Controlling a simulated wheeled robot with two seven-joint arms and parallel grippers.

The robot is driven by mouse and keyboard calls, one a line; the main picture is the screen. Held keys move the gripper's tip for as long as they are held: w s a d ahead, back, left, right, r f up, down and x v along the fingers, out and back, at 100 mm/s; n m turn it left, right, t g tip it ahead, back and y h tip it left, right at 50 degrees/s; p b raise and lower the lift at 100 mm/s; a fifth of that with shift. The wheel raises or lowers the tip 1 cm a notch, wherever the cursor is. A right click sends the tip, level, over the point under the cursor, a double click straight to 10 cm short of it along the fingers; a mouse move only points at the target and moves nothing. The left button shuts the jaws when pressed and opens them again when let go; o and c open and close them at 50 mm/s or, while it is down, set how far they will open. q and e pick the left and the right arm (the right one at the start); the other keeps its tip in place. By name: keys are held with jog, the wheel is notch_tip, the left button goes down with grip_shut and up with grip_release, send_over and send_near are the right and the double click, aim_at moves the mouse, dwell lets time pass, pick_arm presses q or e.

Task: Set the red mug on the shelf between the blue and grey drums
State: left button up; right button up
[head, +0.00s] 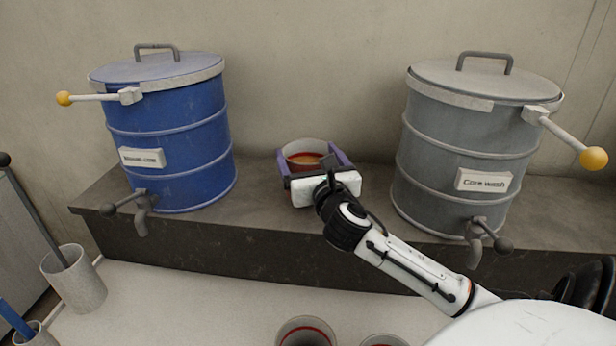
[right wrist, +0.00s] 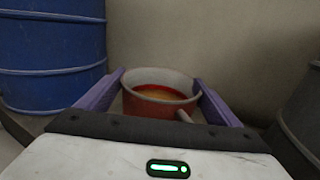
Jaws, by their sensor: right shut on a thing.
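The red mug (right wrist: 158,106) has a pale rim and holds orange-red liquid. It is upright between the purple fingers of my right gripper (right wrist: 162,95), which is shut on it. In the head view the mug (head: 306,148) is at the shelf (head: 270,214), between the blue drum (head: 175,130) and the grey drum (head: 455,150). My right gripper (head: 311,165) partly hides it there. Whether the mug's base touches the shelf is hidden. The blue drum (right wrist: 52,55) and grey drum (right wrist: 303,110) also flank it in the right wrist view. My left gripper is not in view.
Both drums have yellow-knobbed levers and low taps over the shelf's front edge. Below is a pale counter (head: 180,305) with two red-lined cups, one here (head: 306,332), at its front. A grey container (head: 75,280) with a dark handle stands at left. A wall is behind.

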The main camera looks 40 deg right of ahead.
notch_tip(320, 180, down, 3)
jog(key=b, duration=0.3)
jog(key=shift+r, duration=0.2)
jog(key=shift+f+b, duration=0.2)
jog(key=shift+b, duration=0.15)
jog(key=shift+r, duration=0.1)
jog(key=o, duration=2)
jog(key=shift+f, duration=0.35)
jog(key=v, duration=1.2)
jog(key=shift+r, duration=0.2)
